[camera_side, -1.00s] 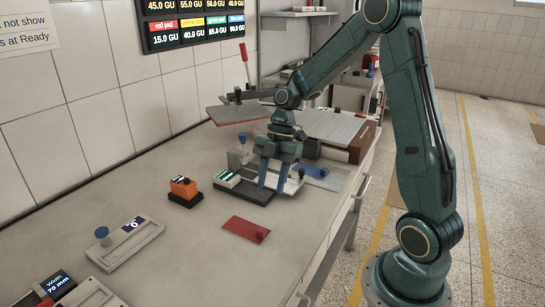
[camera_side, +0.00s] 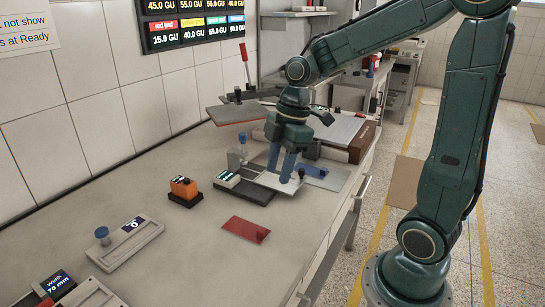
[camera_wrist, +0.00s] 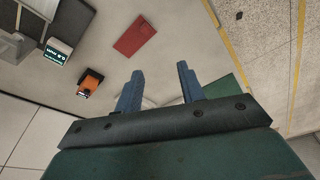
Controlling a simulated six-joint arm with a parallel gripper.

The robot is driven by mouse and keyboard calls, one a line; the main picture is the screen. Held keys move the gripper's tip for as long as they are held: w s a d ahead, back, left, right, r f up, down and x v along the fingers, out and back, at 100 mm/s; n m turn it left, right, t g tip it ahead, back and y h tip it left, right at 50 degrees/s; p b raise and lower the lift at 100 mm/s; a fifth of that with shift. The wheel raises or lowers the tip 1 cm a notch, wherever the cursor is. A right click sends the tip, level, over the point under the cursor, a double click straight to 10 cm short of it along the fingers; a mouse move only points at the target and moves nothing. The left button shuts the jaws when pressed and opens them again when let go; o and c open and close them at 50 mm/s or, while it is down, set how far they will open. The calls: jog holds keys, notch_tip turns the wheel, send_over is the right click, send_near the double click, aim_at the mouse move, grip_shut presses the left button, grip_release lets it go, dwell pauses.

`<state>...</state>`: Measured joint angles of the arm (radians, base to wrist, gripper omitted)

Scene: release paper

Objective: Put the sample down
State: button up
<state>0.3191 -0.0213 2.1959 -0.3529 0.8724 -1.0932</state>
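I cannot tell whether the fingertips touch the plate.
A red pad (camera_side: 246,229) lies in front.

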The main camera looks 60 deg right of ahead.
jog(key=s+a+r+m+t+h, duration=0.1)
jog(key=s+r+m+t, duration=0.1)
jog(key=s+m, duration=0.4)
jog(key=s+a+r+m+t+h, duration=0.1)
jog(key=s+a+r+m+t, duration=0.1)
jog(key=s+r+m, duration=0.2)
jog(key=s+m, duration=0.2)
jog(key=s, duration=0.1)
jog(key=shift+a+r, duration=0.15)
